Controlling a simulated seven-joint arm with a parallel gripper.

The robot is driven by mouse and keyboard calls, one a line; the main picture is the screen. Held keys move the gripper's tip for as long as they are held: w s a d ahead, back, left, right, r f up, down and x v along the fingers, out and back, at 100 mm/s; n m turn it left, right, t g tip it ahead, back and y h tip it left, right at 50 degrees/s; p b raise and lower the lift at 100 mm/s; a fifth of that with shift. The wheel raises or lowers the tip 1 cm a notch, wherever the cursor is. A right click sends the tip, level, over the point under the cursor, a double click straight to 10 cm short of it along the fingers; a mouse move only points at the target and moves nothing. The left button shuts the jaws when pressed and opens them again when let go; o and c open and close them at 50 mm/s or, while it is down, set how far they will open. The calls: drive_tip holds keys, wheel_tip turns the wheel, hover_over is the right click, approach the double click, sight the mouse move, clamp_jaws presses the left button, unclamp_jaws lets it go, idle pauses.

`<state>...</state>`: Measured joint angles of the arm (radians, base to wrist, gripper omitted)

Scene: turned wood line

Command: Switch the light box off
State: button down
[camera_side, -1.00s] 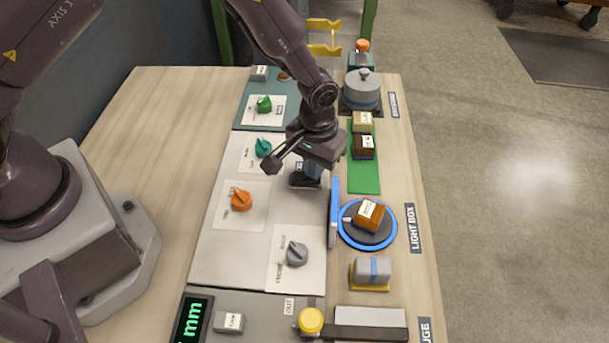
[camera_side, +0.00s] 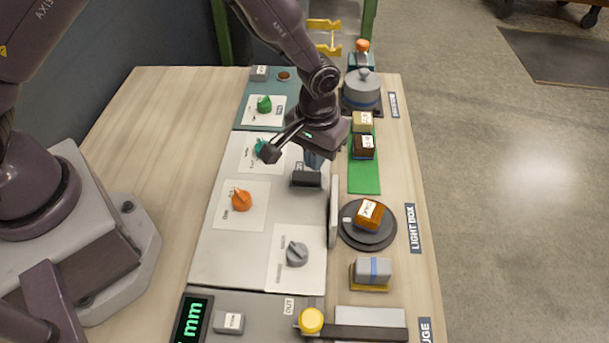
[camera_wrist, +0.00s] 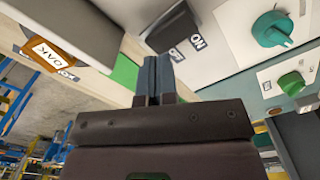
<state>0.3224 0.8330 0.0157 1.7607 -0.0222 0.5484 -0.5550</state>
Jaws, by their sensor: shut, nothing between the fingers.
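The light box (camera_side: 345,232) is a round dark disc with a grey rim, unlit, with an upright grey panel (camera_side: 333,212) at its left. A brown block (camera_side: 370,214) with a white label sits on the disc. The dark rocker switch (camera_side: 306,179) stands on the pale panel left of the light box. It also shows in the wrist view (camera_wrist: 172,28), with ON and OFF labels beside it. My gripper (camera_side: 313,161) is shut and empty, just behind and above the switch in the side view. Its fingers (camera_wrist: 158,68) appear apart from the switch, though the exact gap is unclear.
An orange knob (camera_side: 241,200), a grey knob (camera_side: 297,254), a teal knob (camera_side: 262,148) and a green knob (camera_side: 264,104) stand nearby. A green mat (camera_side: 364,180) holds two blocks. A grey block with a blue band (camera_side: 372,271) sits in front of the light box.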

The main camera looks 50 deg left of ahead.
sight(314, 176)
drive_tip(key=shift+r, duration=1.9)
drive_tip(key=s+a+r+m+t, duration=0.1)
drive_tip(key=s+a+r+t, duration=0.1)
drive_tip(key=s+a+r, duration=0.2)
drive_tip(key=s+a+r+m+t, duration=0.1)
drive_tip(key=s+a+r, duration=0.3)
drive_tip(key=s+r, duration=0.5)
drive_tip(key=s+a+r+m+t, duration=0.1)
drive_tip(key=s+a+r+t, duration=0.1)
drive_tip(key=s+a+r, duration=0.2)
drive_tip(key=s+r, duration=0.3)
drive_tip(key=r, duration=0.5)
drive_tip(key=shift+s+a+r+t, duration=0.2)
drive_tip(key=shift+a+t, duration=0.1)
drive_tip(key=shift+a, duration=0.1)
